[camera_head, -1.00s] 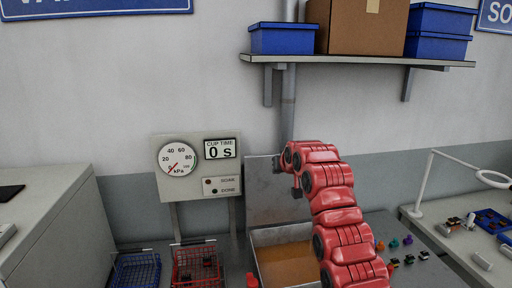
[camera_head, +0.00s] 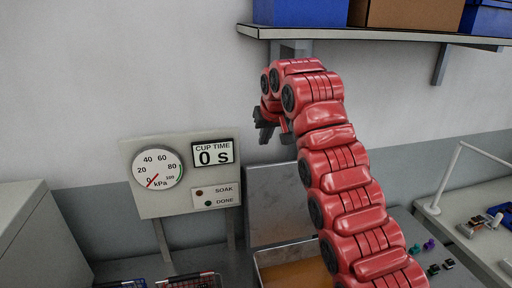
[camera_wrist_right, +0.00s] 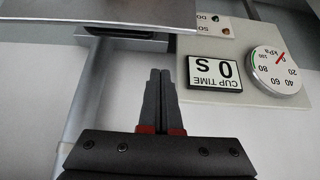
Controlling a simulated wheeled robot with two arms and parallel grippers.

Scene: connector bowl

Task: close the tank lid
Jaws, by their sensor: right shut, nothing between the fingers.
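The tank (camera_head: 262,270) stands on the bench at the bottom centre of the head view, with orange-brown contents. Its grey lid (camera_head: 270,200) stands upright at the back of the tank, open. My right gripper (camera_head: 265,135) is above the lid, near the wall, shut and empty. In the right wrist view its two dark fingers (camera_wrist_right: 160,75) are together with nothing between them. A grey flat plate edge, probably the lid (camera_wrist_right: 100,12), crosses the top left of that upside-down view. My left gripper is out of view.
A gauge panel (camera_head: 150,205) with a timer reading 0 s stands left of the lid. A shelf (camera_head: 400,37) with blue bins (camera_head: 300,10) hangs above my right arm. Baskets (camera_head: 190,281) sit left of the tank, small connectors (camera_head: 433,268) right of it.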

